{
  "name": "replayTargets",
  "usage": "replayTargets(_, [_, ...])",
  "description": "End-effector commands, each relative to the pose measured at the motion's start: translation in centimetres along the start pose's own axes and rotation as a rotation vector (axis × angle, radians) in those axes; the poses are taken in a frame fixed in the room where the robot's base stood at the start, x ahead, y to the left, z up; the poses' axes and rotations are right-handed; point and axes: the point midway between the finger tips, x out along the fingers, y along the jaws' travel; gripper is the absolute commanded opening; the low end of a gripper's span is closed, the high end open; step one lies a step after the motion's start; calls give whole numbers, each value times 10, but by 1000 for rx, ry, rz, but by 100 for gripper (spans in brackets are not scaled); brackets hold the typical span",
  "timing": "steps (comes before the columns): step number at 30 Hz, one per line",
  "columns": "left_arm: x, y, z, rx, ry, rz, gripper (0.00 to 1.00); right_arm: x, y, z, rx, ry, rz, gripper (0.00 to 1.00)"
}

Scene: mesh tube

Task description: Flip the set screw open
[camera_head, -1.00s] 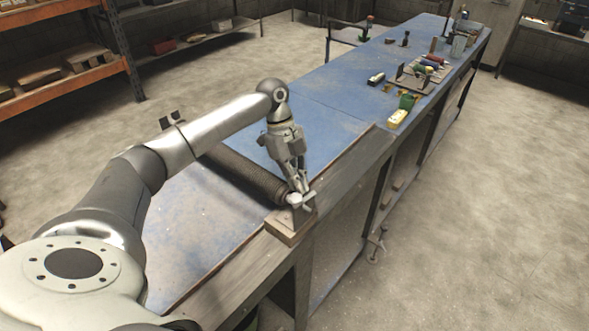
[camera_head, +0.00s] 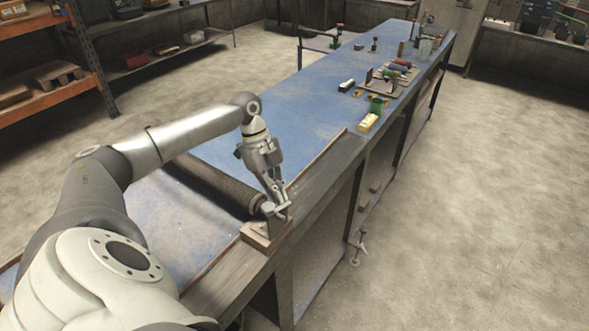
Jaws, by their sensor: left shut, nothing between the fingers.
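The mesh tube (camera_head: 215,183) lies across the blue bench, its near end at a wooden block (camera_head: 262,236) on the bench's front edge. A small light metal piece, perhaps the set screw (camera_head: 267,208), shows at that end of the tube. My left gripper (camera_head: 283,210) points down at this end, with its fingers shut and nothing seen between them. Its fingertips are right beside the metal piece; whether they touch it I cannot tell. The fingers partly hide the bracket on the block. My right gripper is not in view.
The blue bench top (camera_head: 250,130) is clear behind the tube. A clamp (camera_head: 357,248) hangs at the bench side. Orange shelving (camera_head: 85,60) stands at the left.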

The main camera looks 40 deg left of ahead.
Motion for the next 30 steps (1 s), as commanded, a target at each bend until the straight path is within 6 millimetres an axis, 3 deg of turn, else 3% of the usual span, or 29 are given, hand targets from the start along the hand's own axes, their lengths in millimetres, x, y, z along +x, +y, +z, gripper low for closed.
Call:
replayTargets(19, [-4, 7, 6, -10, -3, -4, 0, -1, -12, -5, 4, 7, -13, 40])
replayTargets(30, [-8, 16, 15, -9, -3, -4, 0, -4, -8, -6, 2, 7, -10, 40])
